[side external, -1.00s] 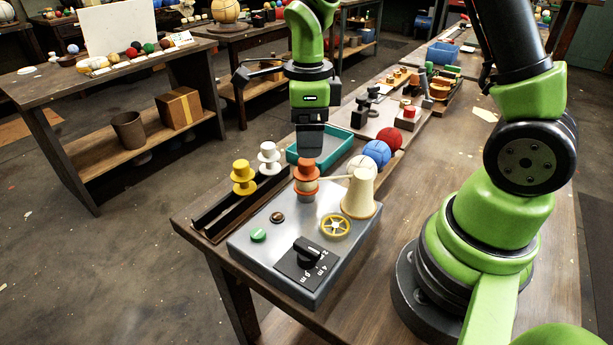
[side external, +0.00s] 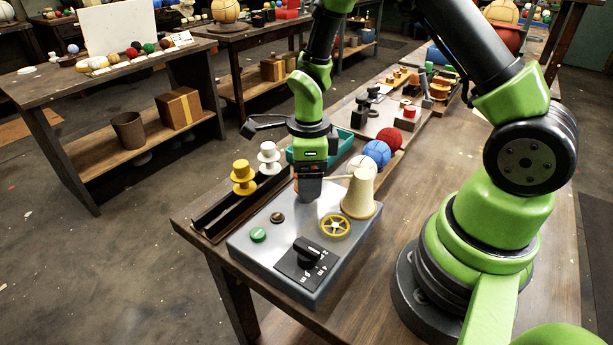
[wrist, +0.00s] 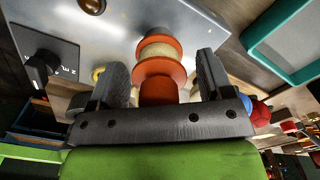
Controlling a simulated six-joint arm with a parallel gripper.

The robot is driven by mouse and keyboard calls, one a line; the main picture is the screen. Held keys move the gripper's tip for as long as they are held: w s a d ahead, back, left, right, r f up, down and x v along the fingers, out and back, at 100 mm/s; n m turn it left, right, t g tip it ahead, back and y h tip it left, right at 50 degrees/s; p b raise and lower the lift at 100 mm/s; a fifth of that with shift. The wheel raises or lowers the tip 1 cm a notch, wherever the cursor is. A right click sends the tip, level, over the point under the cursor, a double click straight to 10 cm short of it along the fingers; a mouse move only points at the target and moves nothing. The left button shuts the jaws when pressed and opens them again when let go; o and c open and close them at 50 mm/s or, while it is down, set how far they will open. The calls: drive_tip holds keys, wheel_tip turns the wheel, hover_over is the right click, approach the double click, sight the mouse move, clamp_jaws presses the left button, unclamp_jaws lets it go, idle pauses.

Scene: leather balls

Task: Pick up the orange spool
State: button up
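The orange spool (wrist: 159,70) has orange flanges and a pale thread-wound middle. In the wrist view it stands between the two fingers of my gripper (wrist: 161,62), with a gap showing on each side. The fingers are apart and not visibly pressed on it. In the side view my gripper (side external: 308,194) is lowered over the grey machine box and hides nearly all of the spool.
The grey box (side external: 262,270) carries a black dial, a green button (side external: 258,235), a yellow handwheel (side external: 335,226) and a cream cone (side external: 360,194) close right of my gripper. Yellow (side external: 243,178) and white (side external: 268,157) spools stand in a dark rack on the left. A teal tray (side external: 343,147) lies behind.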

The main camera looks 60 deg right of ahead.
drive_tip(key=c, duration=0.8)
wheel_tip(320, 180, up, 10)
drive_tip(key=shift+f, duration=0.3)
